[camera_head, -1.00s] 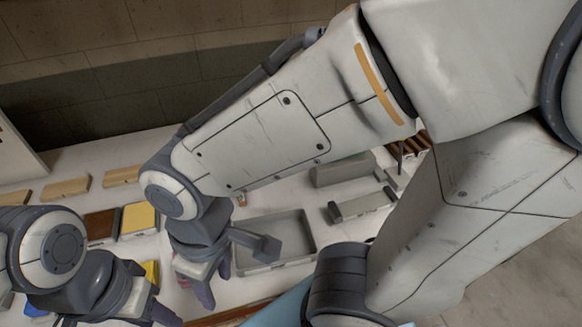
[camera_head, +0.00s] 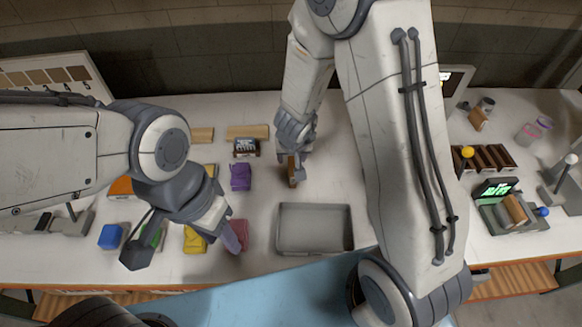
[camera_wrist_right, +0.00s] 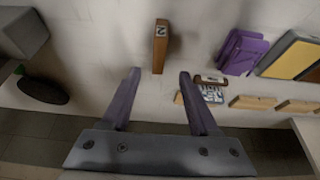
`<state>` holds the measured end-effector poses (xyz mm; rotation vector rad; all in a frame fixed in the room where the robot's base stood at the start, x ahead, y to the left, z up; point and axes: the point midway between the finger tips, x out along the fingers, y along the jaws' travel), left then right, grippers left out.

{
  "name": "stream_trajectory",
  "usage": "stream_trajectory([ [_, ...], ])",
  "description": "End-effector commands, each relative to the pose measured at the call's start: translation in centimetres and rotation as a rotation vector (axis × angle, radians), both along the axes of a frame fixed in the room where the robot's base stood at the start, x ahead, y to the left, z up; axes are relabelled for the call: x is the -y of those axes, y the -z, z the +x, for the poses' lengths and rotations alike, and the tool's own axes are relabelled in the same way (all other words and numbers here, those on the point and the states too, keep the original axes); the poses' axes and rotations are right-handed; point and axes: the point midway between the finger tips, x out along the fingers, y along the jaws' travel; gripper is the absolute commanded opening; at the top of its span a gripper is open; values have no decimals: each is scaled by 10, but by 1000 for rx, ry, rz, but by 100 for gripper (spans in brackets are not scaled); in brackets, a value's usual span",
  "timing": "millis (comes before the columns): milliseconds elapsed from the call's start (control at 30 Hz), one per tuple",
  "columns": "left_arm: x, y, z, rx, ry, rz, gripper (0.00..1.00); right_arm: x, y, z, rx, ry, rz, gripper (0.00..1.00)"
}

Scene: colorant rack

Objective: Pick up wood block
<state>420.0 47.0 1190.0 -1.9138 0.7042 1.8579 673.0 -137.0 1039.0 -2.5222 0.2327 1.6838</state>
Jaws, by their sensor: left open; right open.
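A small brown wood block (camera_head: 292,171) stands on the white table, beneath my right gripper (camera_head: 299,150) and partly hidden by it. In the right wrist view the wood block (camera_wrist_right: 160,48) shows a pale label with a dark character and lies ahead of and between the open fingers of the right gripper (camera_wrist_right: 160,75). The fingers do not touch it there. My left gripper (camera_head: 232,238) is at the left, low over a dark red piece (camera_head: 240,233); its fingertips are partly hidden. Flat pale wood strips (camera_head: 248,132) lie at the back.
A grey tray (camera_head: 313,207) sits in front of the wood block. Purple (camera_head: 240,177), yellow (camera_head: 194,240) and blue (camera_head: 111,237) pieces lie to the left. A dark slotted rack (camera_head: 484,158) and a device with a lit green screen (camera_head: 495,188) stand at the right.

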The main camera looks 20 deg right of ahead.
Motion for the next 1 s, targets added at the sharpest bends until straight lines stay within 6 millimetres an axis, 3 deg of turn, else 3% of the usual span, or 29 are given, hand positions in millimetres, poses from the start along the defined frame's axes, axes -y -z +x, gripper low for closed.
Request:
stream_trajectory([
  [200, 0, 29, 0, 0, -1, 0, 44, 2, 37, 12, -1, -1, 0, 61],
  [467, 0, 41, 0, 0, 0, 0, 44, 3, 54, 19, -1, -2, 2, 61],
  [733, 0, 71, 0, 0, 2, 0, 44, 7, 91, 29, -2, -4, 2, 61],
  [1000, 0, 71, 0, 0, 2, 0, 44, 8, 94, 32, -1, -4, 2, 61],
])
